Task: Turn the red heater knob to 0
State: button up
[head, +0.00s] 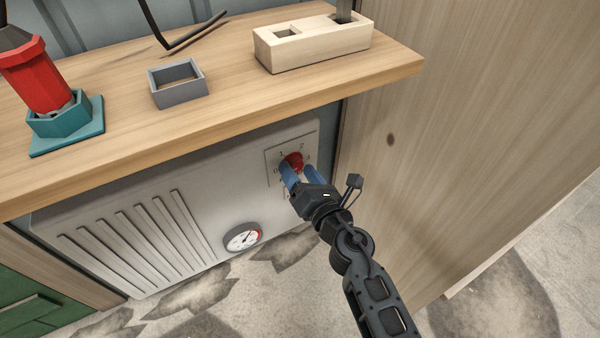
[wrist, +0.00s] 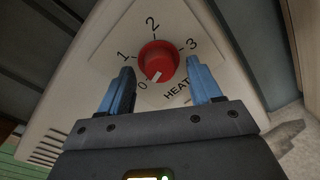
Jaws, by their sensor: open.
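The red heater knob (wrist: 157,60) sits on a pale dial plate marked 0, 1, 2, 3 and a partly hidden word beginning HEAT. Its white pointer mark is at the lower left edge, toward the 0. The knob also shows in the head view (head: 293,160), partly behind the gripper. My gripper (wrist: 160,84) is open, with one blue finger on each side below the knob. No contact between fingers and knob shows in the wrist view. In the head view my gripper (head: 302,174) is at the dial plate on the heater front.
The pale heater (head: 150,215) has vent slots and a round gauge (head: 242,237). A wooden shelf (head: 225,110) overhangs it, holding a red tool (head: 40,80), a grey square tray (head: 178,98) and a wooden block (head: 310,55). A wooden panel (head: 460,130) stands to the right.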

jog(key=p+v, duration=0.2)
jog(key=v, duration=0.6)
dwell(0.4)
